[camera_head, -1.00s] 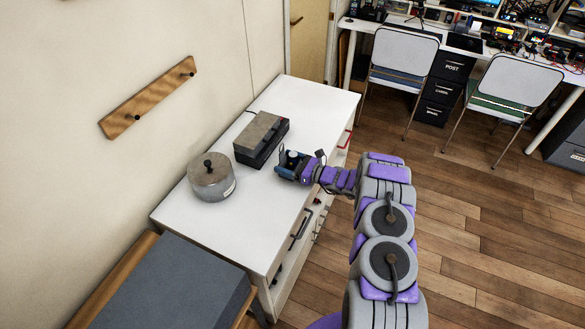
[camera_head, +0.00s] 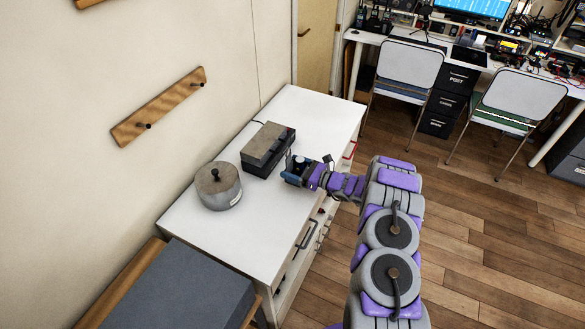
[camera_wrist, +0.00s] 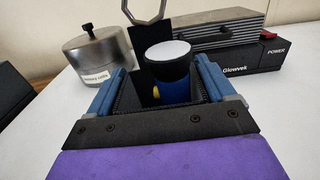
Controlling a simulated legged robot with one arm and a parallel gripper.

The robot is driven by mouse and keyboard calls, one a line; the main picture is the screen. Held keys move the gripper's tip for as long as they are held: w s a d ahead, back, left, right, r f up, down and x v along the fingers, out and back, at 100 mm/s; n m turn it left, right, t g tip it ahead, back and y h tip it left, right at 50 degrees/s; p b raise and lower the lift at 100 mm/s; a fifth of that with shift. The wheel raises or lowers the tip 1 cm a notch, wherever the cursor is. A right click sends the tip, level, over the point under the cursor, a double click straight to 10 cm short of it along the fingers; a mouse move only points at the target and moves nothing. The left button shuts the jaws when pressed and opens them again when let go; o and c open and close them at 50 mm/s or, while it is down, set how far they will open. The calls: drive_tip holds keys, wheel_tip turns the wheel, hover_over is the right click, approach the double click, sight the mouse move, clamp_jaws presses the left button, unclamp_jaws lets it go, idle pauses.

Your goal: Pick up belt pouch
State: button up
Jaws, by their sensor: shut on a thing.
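My gripper (camera_head: 293,170) is low at the right side of the white cabinet top, with its blue fingers around a small dark thing. In the wrist view my gripper (camera_wrist: 165,88) has a finger on each side of a dark blue, rounded thing with a flat white top, which I take to be the belt pouch (camera_wrist: 168,68). A black flat piece and a metal ring rise behind it. My gripper is shut on it. The fingers and black palm plate hide its lower part, so I cannot tell whether it touches the cabinet top.
A black power box with a grey ribbed block on top (camera_head: 266,148) stands just behind my gripper. A round grey lidded pot (camera_head: 218,186) is to the left. The white cabinet top (camera_head: 245,240) is clear in front. A wooden peg rail (camera_head: 160,105) is on the wall.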

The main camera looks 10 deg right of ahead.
drive_tip(key=s+d+r+p, duration=0.1)
drive_tip(key=s+d+p, duration=0.1)
drive_tip(key=s+d, duration=0.6)
drive_tip(key=s, duration=0.4)
drive_tip(key=shift+s+d+r, duration=0.25)
drive_tip(key=shift+s+d, duration=0.05)
